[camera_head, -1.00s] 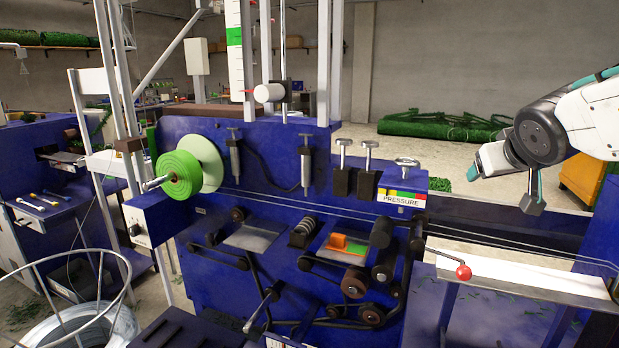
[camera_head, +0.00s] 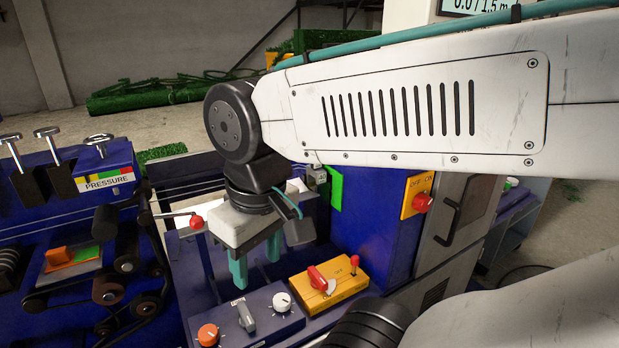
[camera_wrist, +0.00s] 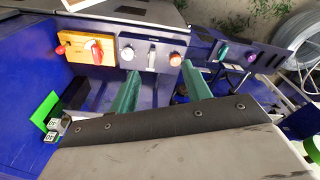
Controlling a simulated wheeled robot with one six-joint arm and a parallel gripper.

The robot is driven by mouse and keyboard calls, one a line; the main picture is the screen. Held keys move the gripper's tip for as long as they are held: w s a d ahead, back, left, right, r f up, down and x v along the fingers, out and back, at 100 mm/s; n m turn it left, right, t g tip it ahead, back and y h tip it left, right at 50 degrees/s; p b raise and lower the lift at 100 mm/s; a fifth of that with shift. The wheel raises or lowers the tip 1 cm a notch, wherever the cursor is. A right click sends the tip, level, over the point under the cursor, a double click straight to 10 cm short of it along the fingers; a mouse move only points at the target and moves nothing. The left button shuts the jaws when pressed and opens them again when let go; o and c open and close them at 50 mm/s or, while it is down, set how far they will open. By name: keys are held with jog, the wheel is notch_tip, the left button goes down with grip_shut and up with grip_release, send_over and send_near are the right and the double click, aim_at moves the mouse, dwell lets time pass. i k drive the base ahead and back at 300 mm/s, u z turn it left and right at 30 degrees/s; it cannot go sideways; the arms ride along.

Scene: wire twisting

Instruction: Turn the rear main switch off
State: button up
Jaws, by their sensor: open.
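A red switch knob (camera_head: 423,203) sits on an orange plate marked OFF - ON, high on the side of the blue cabinet. A second red switch handle (camera_head: 320,280) sits on a yellow panel lower down; it also shows in the wrist view (camera_wrist: 97,48). The pictures do not settle which one is the rear main switch. My gripper (camera_head: 256,266) is open and empty, its two green fingers pointing down above the control panels. It is left of the yellow panel and well away from the OFF - ON knob. In the wrist view the fingers (camera_wrist: 160,76) are spread apart, with no switch between them.
A grey lever (camera_head: 245,316), an orange knob (camera_head: 208,334) and a white knob (camera_head: 282,301) share the blue panel beside the yellow one. A red-tipped crank (camera_head: 196,222) stands left of my gripper. The blue cabinet (camera_head: 370,215) rises at right.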

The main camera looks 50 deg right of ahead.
aim_at(422, 203)
jog(key=z, duration=1.55)
jog(key=k, duration=0.3)
jog(key=z, duration=0.75)
jog(key=k, duration=0.75)
jog(key=z, duration=0.7)
